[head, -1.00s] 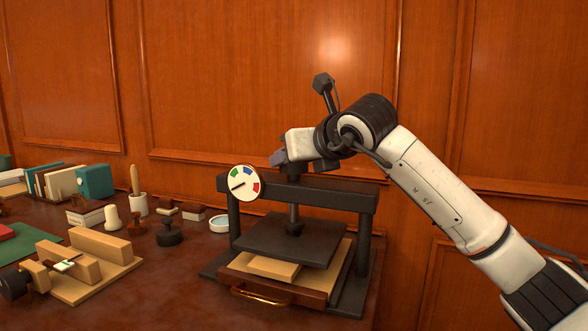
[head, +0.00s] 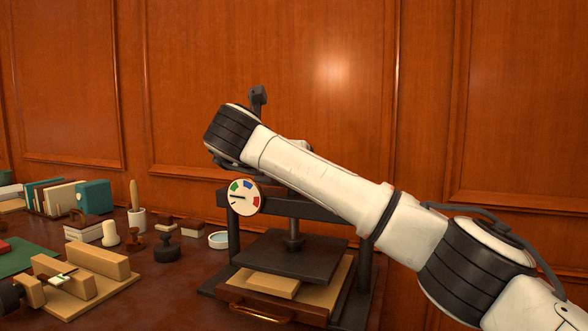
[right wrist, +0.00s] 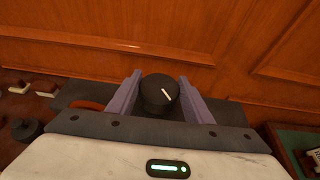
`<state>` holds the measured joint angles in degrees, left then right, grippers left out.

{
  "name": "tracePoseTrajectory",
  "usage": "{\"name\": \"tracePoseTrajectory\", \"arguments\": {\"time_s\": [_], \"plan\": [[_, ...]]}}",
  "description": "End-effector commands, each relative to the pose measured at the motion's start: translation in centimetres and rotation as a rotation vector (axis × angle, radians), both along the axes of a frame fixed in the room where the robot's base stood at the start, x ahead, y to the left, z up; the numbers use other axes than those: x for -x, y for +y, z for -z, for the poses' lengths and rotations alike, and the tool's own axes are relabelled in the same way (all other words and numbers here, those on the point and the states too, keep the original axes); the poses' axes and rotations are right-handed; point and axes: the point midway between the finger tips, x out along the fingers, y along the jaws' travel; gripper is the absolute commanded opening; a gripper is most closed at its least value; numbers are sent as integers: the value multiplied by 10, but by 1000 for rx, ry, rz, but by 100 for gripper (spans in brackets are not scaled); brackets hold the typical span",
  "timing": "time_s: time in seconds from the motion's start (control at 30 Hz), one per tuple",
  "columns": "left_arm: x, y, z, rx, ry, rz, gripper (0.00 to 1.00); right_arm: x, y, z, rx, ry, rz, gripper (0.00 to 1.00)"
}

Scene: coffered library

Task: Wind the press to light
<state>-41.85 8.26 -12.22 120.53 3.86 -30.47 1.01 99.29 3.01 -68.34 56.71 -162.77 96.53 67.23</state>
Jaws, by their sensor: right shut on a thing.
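The dark press stands on the table, with its crossbar (head: 310,207), screw and flat platen (head: 290,256) in the head view. A pale block (head: 260,284) lies on the drawer board under the platen, with a gap visible between them. The round white dial (head: 244,197) has green, blue and red marks; its needle points left, short of green. In the right wrist view my right gripper (right wrist: 158,78) is shut on the black knob (right wrist: 160,97), one purple finger each side. The knob's white line tilts up-left. My arm hides this grip in the head view.
A wooden drawer with a brass handle (head: 258,314) sticks out at the press's front. Left of the press stand stamps (head: 168,247), a white dish (head: 219,240), a wooden block jig (head: 95,262) and books (head: 93,197). The panelled wall is close behind.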

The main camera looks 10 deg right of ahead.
Motion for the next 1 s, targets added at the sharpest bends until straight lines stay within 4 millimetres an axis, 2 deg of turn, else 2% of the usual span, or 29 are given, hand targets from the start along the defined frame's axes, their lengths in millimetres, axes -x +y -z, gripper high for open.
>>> {"name": "tracePoseTrajectory", "arguments": {"time_s": [0.67,0.7,0.77,0.8,1.0], "plan": [[-4,1,-1,-8,-2,4,89,0,0,2,-2,6,63,24],[-4,1,-1,-8,-2,4,89,0,0,2,-2,6,63,51],[-4,1,-1,-9,-1,4,89,0,0,2,-2,6,63,61],[-4,1,-1,-8,0,3,89,0,0,2,-2,5,62,65],[-1,1,0,-9,5,3,89,0,0,1,-2,4,61,65]]}}
